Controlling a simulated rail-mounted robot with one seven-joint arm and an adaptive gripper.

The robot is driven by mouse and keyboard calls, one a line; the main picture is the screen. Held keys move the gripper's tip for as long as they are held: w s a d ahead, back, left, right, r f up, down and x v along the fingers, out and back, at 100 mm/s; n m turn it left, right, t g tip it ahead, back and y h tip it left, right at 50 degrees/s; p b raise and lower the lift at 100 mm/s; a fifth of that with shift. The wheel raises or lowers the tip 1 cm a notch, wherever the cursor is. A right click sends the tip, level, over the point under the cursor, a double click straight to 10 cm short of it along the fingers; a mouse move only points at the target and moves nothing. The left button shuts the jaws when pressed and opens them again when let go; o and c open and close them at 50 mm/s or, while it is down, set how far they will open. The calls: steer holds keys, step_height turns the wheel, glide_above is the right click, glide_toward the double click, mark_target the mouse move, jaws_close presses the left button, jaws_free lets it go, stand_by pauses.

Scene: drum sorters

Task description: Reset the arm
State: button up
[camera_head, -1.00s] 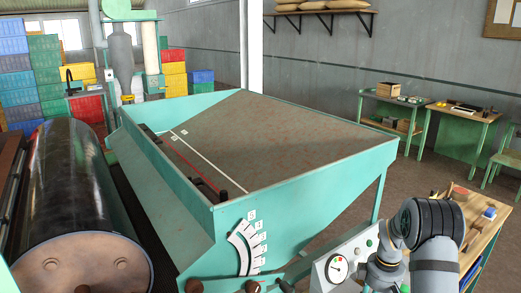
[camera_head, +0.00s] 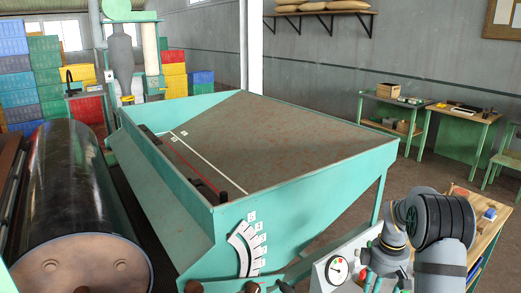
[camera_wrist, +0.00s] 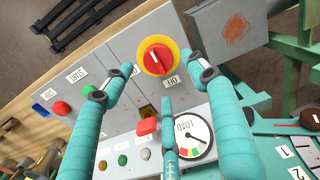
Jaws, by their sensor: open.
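My arm (camera_head: 440,220) is at the lower right of the head view, bent over a grey control panel (camera_head: 318,278). A red rotary knob on a yellow disc (camera_wrist: 157,58) shows between and beyond the fingertips. A red switch (camera_wrist: 147,126) and the load dial (camera_wrist: 188,135) lie between the fingers. I cannot tell whether any finger touches the panel.
A large teal hopper (camera_head: 305,173) fills the middle, with a dark drum (camera_head: 75,185) to its left. A wooden-topped bench (camera_head: 482,222) stands close to my arm at the right. Green tables (camera_head: 460,130) stand by the back wall, with open floor before them.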

steer(key=f, duration=0.6)
steer(key=shift+s, duration=0.2)
steer(key=m, duration=0.2)
steer(key=shift+w+m, duration=0.2)
steer(key=shift+m, duration=0.1)
steer(key=m, duration=0.2)
steer(key=shift+d+r+m, duration=0.1)
steer(key=shift+r+m, duration=0.05)
steer(key=shift+m, duration=0.15)
steer(key=m, duration=0.3)
steer(key=shift+m+p, duration=0.3)
steer(key=shift+m, duration=0.1)
steer(key=m+p, duration=0.1)
steer(key=m, duration=0.3)
steer(key=shift+d+m, duration=0.15)
steer(key=shift+m, duration=0.25)
steer(key=m+p, duration=0.1)
steer(key=m, duration=0.2)
steer(key=shift+m+p, duration=0.35)
steer(key=shift+m, duration=0.05)
